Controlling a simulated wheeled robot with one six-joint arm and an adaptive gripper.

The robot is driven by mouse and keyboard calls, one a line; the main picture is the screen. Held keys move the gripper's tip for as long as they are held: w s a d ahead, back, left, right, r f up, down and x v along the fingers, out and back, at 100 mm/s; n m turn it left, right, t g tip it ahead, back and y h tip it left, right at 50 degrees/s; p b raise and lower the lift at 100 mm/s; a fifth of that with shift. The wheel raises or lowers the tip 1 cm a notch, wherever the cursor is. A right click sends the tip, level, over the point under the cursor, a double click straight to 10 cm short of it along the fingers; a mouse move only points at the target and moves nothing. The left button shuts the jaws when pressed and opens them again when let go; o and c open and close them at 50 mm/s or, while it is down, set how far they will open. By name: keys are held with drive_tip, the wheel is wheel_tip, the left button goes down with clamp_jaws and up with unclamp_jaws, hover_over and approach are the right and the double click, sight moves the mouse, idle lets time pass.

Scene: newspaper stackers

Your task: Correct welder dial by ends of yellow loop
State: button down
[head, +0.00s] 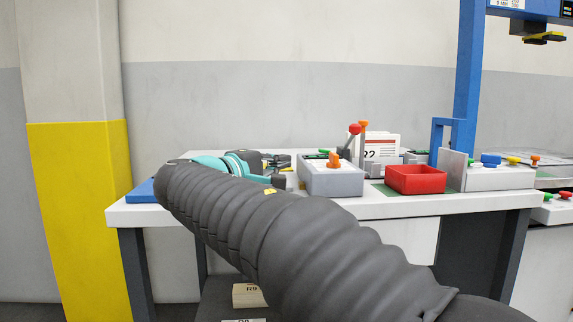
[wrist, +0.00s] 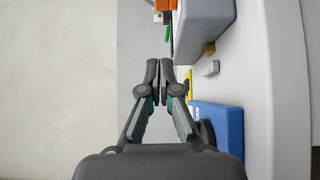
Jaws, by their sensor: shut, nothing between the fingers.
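My gripper (wrist: 159,72) is shut and empty in the wrist view, its fingertips together beside the table top, apart from anything. A grey box with an orange knob (head: 334,160) stands on the table; I cannot tell if this is the welder dial.
A blue block (wrist: 220,125) lies close beside my gripper, with a small grey piece (wrist: 211,69) on the white table. In the head view, a red bin (head: 415,180), a red-knobbed lever (head: 354,129) and a blue post (head: 468,80) stand to the right.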

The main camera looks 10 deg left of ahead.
sight(321, 168)
drive_tip(key=x, duration=0.8)
drive_tip(key=d, duration=0.2)
drive_tip(key=shift+w+d, duration=0.15)
drive_tip(key=shift+d, duration=0.1)
drive_tip(key=shift+w+d+f, duration=0.1)
drive_tip(key=shift+w+d, duration=0.1)
drive_tip(key=shift+d, duration=0.4)
drive_tip(key=shift+w+d, duration=0.1)
drive_tip(key=shift+d, duration=0.05)
